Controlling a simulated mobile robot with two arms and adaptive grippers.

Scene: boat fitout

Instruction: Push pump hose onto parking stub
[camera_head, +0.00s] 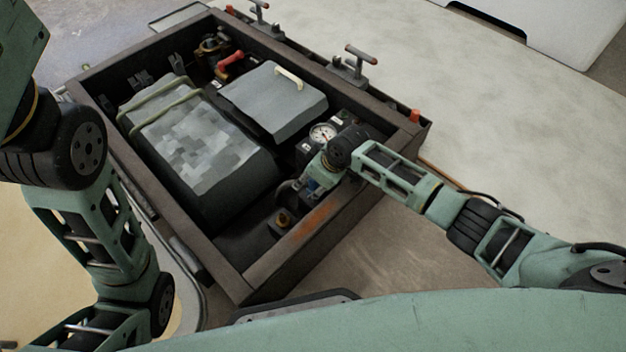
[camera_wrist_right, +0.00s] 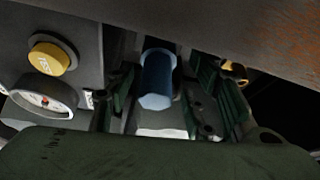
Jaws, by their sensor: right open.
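My right gripper (camera_head: 308,185) reaches down into the front right corner of the open box. In the right wrist view its two dark green fingers (camera_wrist_right: 163,92) stand apart, open. A blue cylinder (camera_wrist_right: 157,78) shows between them, with space on both sides; I cannot tell whether it is the pump hose or part of the pump. A brass fitting (camera_wrist_right: 234,72) shows beyond the right-hand finger and may be the parking stub. In the head view a dark curved piece (camera_head: 285,192) beside the gripper may be hose. My left gripper is out of view.
The box's dark rim (camera_head: 290,258) surrounds the work area closely. A gauge (camera_head: 322,132) stands just behind my gripper; a yellow button (camera_wrist_right: 48,58) sits by it. A large grey block (camera_head: 195,150) and a grey lid with handle (camera_head: 272,100) fill the middle.

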